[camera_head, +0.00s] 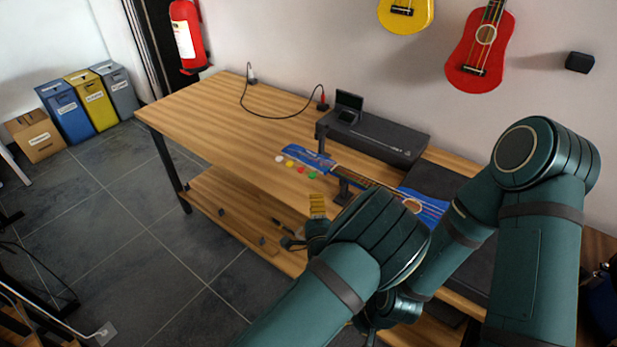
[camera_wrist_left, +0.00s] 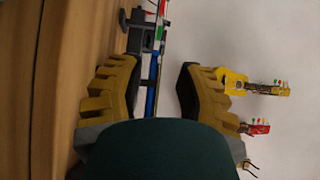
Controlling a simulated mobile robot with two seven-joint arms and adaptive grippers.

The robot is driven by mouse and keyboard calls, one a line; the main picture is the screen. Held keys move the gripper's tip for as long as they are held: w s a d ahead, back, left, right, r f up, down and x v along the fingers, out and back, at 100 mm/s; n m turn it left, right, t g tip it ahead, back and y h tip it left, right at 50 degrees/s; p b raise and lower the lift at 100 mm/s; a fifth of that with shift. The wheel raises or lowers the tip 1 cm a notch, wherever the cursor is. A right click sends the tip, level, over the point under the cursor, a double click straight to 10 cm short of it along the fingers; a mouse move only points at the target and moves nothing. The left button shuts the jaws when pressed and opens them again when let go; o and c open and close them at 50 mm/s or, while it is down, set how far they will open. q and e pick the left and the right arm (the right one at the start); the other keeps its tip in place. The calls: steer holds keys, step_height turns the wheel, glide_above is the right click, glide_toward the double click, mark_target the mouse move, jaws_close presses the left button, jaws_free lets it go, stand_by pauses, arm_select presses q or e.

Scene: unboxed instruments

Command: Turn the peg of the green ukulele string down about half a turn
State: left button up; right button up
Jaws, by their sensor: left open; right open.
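The blue ukulele (camera_head: 425,206) lies on dark stands (camera_head: 342,190) on the wooden workbench. Its headstock (camera_head: 305,155) points left, with white, yellow, red and green pegs along its front side. The green peg (camera_head: 312,175) is the one nearest the neck. My left gripper (camera_head: 317,206), with yellow ribbed fingers, is in front of the headstock, apart from the green peg. In the left wrist view my left gripper (camera_wrist_left: 158,72) is open and empty, with the ukulele neck beyond and between its fingers. My right gripper (camera_head: 368,332) is low, mostly hidden by my left arm; its fingertips are unclear.
A black case (camera_head: 375,138) with a small device (camera_head: 348,103) stands behind the ukulele. A cable (camera_head: 270,112) lies at the back. The workbench's left part (camera_head: 200,115) is clear. A yellow ukulele (camera_head: 405,14) and a red ukulele (camera_head: 478,62) hang on the wall.

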mark_target(313, 179)
arm_select(q)
steer(key=w, duration=0.3)
steer(key=w+b, duration=0.1)
steer(key=w, duration=0.3)
steer(key=w+a, duration=0.1)
steer(key=w, duration=0.2)
steer(key=shift+w+f+b, duration=0.1)
steer(key=shift+w+b, duration=0.2)
steer(key=shift+w, duration=0.75)
steer(key=shift+o, duration=0.4)
jaws_close()
